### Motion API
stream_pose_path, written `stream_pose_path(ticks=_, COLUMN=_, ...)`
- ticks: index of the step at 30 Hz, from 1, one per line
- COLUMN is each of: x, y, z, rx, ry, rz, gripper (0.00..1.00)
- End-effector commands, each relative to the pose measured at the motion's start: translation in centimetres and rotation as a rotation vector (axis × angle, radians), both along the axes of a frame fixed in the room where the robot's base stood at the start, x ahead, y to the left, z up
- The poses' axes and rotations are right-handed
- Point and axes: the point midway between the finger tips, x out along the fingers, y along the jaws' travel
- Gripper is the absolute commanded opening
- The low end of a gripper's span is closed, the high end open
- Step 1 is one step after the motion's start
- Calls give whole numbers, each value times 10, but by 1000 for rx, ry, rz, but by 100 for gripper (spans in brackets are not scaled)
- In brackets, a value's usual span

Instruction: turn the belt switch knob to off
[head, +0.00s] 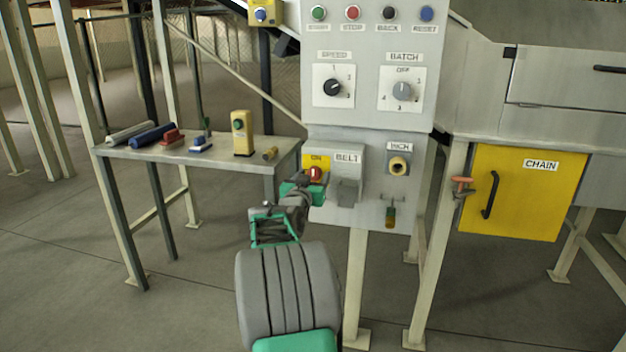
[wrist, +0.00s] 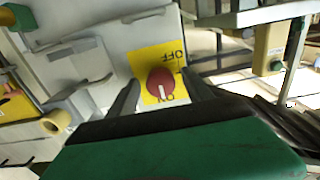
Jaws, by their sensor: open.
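The belt switch knob is a round red knob (head: 314,174) on a yellow plate (head: 317,160) left of the BELT label. In the wrist view the red knob (wrist: 161,84) sits on the yellow plate (wrist: 147,65), which reads OFF at the top and ON at the bottom. The knob's white mark points down to the ON lettering. My gripper (head: 306,184) is in front of the plate in the head view and hides its lower part. In the wrist view my gripper (wrist: 162,80) is open, one dark finger on each side of the knob, with gaps; contact is not visible.
Right of the knob are a grey BELT box (head: 347,190) and the INCH button (head: 398,164). Above are SPEED (head: 333,87) and BATCH (head: 403,90) dials. A side table (head: 225,150) with tools stands left. A yellow CHAIN door (head: 525,195) is right.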

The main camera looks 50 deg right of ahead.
Motion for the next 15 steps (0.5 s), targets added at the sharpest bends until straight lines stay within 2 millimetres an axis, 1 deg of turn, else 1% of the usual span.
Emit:
stream_pose_path(ticks=5, x=0, y=0, z=0, rx=0, ry=0, rz=1, gripper=59)
stream_pose_path(ticks=6, x=1, y=0, z=0, rx=0, ry=0, rz=1, gripper=57)
stream_pose_path(ticks=15, x=1, y=1, z=0, rx=0, ry=0, rz=1, gripper=33)
